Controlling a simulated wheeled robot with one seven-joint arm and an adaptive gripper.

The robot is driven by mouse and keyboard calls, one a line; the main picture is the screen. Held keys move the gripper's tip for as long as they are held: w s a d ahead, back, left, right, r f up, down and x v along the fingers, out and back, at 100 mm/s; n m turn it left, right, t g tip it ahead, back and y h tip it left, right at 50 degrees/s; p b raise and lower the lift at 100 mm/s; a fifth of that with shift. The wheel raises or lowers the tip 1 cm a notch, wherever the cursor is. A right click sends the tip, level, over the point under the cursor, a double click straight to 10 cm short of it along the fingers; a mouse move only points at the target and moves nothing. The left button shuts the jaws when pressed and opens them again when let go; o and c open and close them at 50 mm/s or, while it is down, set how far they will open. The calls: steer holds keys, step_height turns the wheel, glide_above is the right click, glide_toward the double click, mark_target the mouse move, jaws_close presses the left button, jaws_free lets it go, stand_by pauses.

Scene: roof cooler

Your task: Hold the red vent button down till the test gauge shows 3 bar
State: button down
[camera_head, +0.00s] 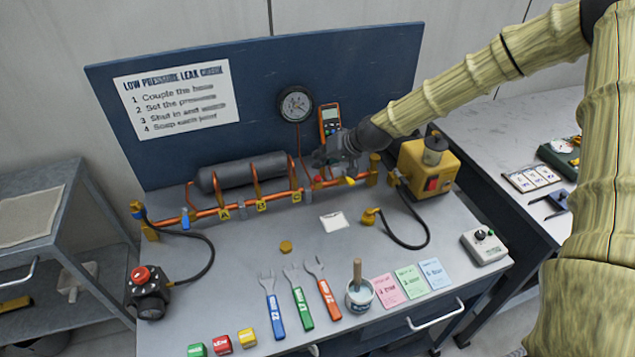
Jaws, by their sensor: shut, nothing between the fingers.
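The round test gauge (295,103) has a black rim and is mounted on the blue back panel; its needle reading is too small to make out. A small red button (318,181) shows on the copper pipe run, right of the grey cylinder, and looks like the vent button. My gripper (320,163) is shut and empty, pointing down just above this red button. I cannot tell whether the fingertips touch it. My gripper and wrist hide part of the pipe and panel behind them.
A yellow pump (425,166) stands right of my gripper. An orange handheld meter (329,120) is on the panel behind. A black unit with a red knob (141,274) sits front left. Wrenches, a brush pot (360,294) and coloured cards lie along the front.

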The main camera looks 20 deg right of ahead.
steer(key=shift+f+b, duration=0.45)
steer(key=shift+f, duration=0.55)
steer(key=shift+f, duration=0.15)
stand_by(0.6)
steer(key=shift+f+b, duration=0.3)
steer(key=shift+b, duration=0.05)
steer(key=shift+f+b, duration=0.35)
steer(key=shift+f, duration=0.15)
stand_by(1.5)
steer(key=shift+r, duration=0.1)
steer(key=shift+r+p, duration=0.55)
steer(key=shift+r, duration=0.3)
steer(key=shift+r, duration=0.1)
steer(key=shift+r+p, duration=1.55)
steer(key=shift+r, duration=0.9)
